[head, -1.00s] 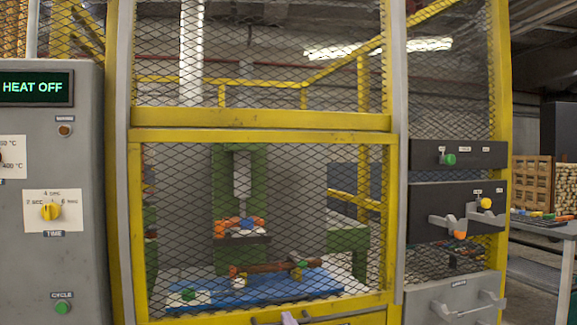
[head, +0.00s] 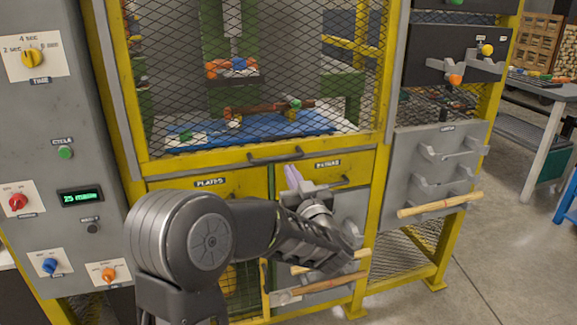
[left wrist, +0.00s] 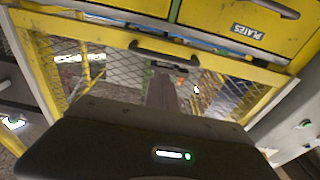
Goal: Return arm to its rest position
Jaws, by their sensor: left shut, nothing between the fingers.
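My left arm crosses the lower middle of the head view in front of the yellow press cage. My left gripper (head: 292,175) points up, with pale purple fingertips together and nothing between them. It is in front of the drawer fronts, just below the cage door handle (head: 275,156); I cannot tell whether it touches anything. In the left wrist view the closed dark fingers (left wrist: 161,88) point towards the mesh door, and that picture is turned upside down. My right gripper is in neither view.
A control panel (head: 75,135) with knobs stands at the left. A grey rack (head: 415,155) with a wooden stick (head: 440,204) in its lower hooks is at the right. Open floor lies at the right front.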

